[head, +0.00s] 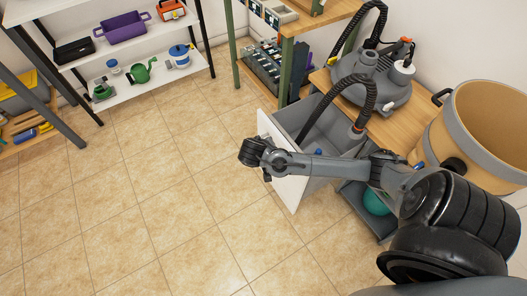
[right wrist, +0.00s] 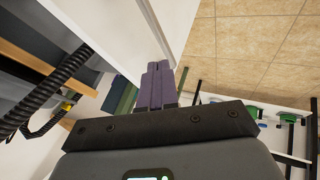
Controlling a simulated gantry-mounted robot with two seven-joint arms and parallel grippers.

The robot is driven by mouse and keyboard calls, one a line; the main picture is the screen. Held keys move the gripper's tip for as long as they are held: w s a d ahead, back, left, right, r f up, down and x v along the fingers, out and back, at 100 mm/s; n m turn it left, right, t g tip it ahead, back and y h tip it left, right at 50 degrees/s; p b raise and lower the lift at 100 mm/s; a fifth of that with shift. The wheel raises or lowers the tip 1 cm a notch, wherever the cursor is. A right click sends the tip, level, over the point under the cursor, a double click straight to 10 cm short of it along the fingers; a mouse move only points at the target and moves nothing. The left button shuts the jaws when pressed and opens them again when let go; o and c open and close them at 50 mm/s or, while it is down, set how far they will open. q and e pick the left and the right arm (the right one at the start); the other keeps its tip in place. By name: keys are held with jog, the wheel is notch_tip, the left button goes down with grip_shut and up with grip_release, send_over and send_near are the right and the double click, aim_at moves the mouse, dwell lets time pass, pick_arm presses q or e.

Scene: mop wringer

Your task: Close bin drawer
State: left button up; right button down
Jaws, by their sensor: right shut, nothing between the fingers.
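The bin drawer stands open, pulled out of the wooden bench, in the head view. Its white front panel (head: 290,190) faces left, with the grey bin (head: 300,118) behind it. My right gripper (head: 250,152) reaches across the drawer to the front panel, at or near its outer side; contact is unclear. In the right wrist view its purple-grey fingers (right wrist: 160,85) are together and empty, beside the white panel (right wrist: 177,28). The arm hides part of the drawer. My left gripper is not in view.
A black vacuum hose (head: 358,88) dips into the drawer from a grey vacuum head (head: 372,85) on the bench. A large tan drum (head: 480,125) stands right. An open lower tray holds a teal ball (head: 376,201). The tiled floor (head: 140,210) left of the drawer is clear.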

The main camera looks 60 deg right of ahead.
aim_at(278, 143)
jog(key=d, duration=0.1)
jog(key=d+f+b, duration=0.1)
jog(key=d, duration=0.1)
jog(key=s+d+f+b, duration=0.1)
jog(key=shift+d+f, duration=0.15)
jog(key=shift+f, duration=0.1)
jog(key=shift+s+d+r, duration=0.1)
jog(key=shift+d, duration=0.3)
jog(key=shift+d+r, duration=0.1)
